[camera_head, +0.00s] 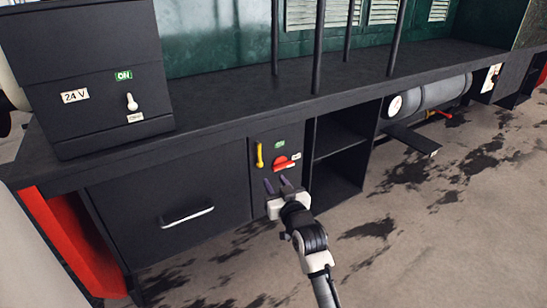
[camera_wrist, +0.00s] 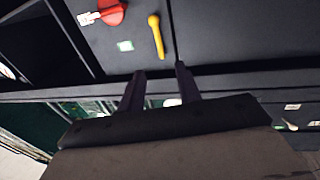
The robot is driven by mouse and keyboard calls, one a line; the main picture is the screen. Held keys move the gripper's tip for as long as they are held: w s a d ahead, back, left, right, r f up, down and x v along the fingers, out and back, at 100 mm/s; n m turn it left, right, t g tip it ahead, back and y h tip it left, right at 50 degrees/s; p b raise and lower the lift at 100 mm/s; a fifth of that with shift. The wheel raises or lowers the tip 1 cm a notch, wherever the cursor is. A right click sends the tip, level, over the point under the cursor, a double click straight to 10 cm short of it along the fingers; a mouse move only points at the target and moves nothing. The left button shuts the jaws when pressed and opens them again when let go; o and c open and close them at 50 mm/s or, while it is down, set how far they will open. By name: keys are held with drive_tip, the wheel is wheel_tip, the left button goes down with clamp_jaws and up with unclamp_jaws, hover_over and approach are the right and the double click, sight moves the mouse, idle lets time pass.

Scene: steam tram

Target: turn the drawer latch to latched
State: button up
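A black drawer front (camera_head: 130,195) with a silver bar handle (camera_head: 187,215) sits flush in the bench. On the panel just right of it are a yellow lever (camera_head: 259,154), standing about upright, and a red knob (camera_head: 283,162) with a white tag beside it. I cannot tell for certain which is the drawer latch. In the wrist view the yellow lever (camera_wrist: 156,36) lies ahead of my fingers and the red knob (camera_wrist: 110,12) is at the top. My gripper (camera_head: 276,181) (camera_wrist: 160,69) is open and empty, just below the two controls, with no visible contact.
A green label (camera_head: 280,144) is above the red knob. Open shelves (camera_head: 338,155) lie to the right, then a grey cylinder (camera_head: 435,93). A black box (camera_head: 85,75) with a switch stands on the bench. Thin posts rise from the bench top. The stained floor in front is clear.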

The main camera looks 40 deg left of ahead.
sight(260, 157)
drive_tip(key=x, duration=0.4)
drive_tip(key=p+x, duration=0.1)
drive_tip(key=x, duration=0.4)
drive_tip(key=p+x, duration=0.1)
drive_tip(key=x, duration=0.3)
drive_tip(key=shift+w+a+f, duration=0.3)
clamp_jaws()
